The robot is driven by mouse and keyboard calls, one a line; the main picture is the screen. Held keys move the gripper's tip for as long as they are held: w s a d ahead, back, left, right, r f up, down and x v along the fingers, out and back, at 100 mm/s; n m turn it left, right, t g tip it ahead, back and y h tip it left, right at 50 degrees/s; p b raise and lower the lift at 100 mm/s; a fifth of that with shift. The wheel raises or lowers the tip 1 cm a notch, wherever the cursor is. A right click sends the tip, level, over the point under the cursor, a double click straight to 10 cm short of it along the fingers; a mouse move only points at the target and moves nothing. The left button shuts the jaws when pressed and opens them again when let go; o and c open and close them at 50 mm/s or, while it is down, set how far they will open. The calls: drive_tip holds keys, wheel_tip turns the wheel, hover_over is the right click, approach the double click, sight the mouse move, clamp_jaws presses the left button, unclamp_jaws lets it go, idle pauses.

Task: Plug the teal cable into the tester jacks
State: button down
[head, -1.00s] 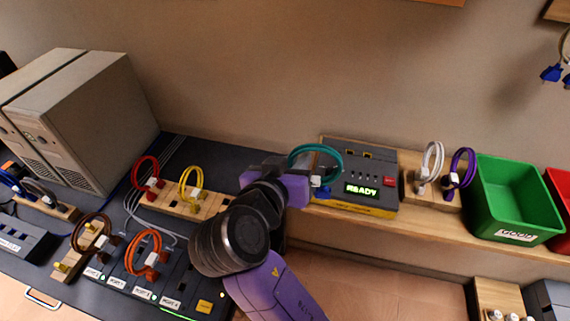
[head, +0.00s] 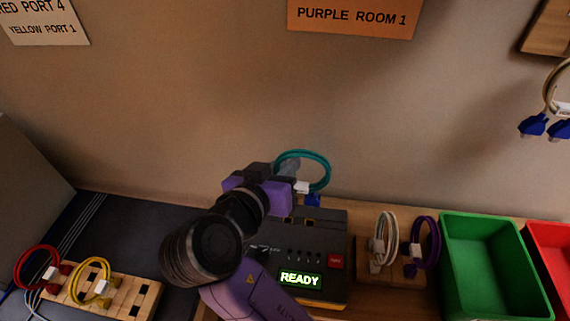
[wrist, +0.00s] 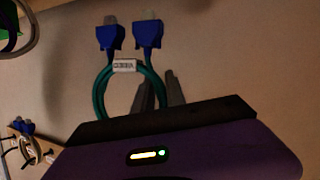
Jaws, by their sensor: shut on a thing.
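The teal cable (head: 317,157) is a loop with a white label and blue plugs. My gripper (head: 290,167) is shut on it and holds it above the back of the tester. In the wrist view the gripper fingers (wrist: 158,92) close on the loop (wrist: 100,97), and two blue plugs (wrist: 130,36) point away from the gripper, side by side. The tester (head: 325,245) is a dark box with a lit READY display and a red button. Its jacks on top are partly hidden behind my arm and the cable; I see no plug seated in them.
Right of the tester, a wooden holder (head: 365,262) carries a white cable and a purple cable. A green bin (head: 490,265) and a red bin (head: 550,262) stand further right. A wooden block (head: 130,296) with red and yellow cables is at lower left. The wall is close behind.

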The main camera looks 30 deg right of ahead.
drive_tip(key=shift+w+d+f+b, duration=0.1)
drive_tip(key=shift+f+b, duration=1.1)
drive_tip(key=shift+f, duration=0.3)
drive_tip(key=shift+w+d+f+b, duration=0.1)
drive_tip(key=shift+f+b, duration=1.05)
drive_tip(key=shift+f, duration=0.3)
drive_tip(key=shift+s+a+f+b, duration=0.15)
drive_tip(key=shift+f+b, duration=0.45)
drive_tip(key=shift+f, duration=0.45)
idle(1.5)
idle(0.3)
drive_tip(key=c, duration=1.3)
unclamp_jaws()
drive_tip(key=shift+o, duration=0.5)
drive_tip(key=o, duration=0.5)
drive_tip(key=shift+o, duration=0.2)
